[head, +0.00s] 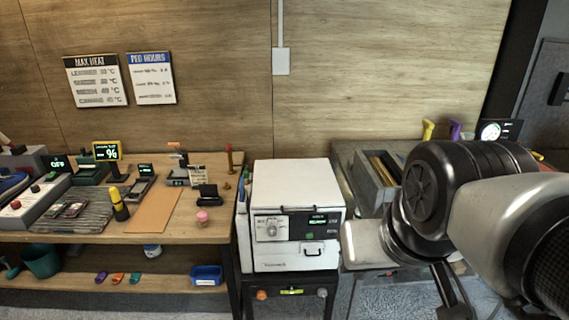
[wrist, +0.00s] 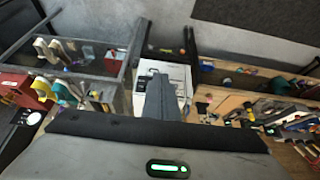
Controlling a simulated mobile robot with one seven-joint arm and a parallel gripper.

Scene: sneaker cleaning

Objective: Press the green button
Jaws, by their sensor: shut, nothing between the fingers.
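A white box-shaped machine (head: 292,195) stands in the middle of the head view. Its front panel has a round dial (head: 271,229), a dark display with green text and a small green button (head: 309,236) below the display. In the wrist view the machine (wrist: 147,68) is beyond my fingers, which cover part of its front. I cannot make out the green button there. My gripper (wrist: 160,84) is shut and empty, pointing toward the machine. In the head view my arm comes in from the right, and its pale hand is beside the machine's front right edge; the fingertips are not clear.
A wooden workbench (head: 160,225) with several tools and small devices stands left of the machine. A grey bench with a metal bin (head: 366,190) is to the right, partly behind my arm. Below the machine is a dark stand with knobs (head: 292,292).

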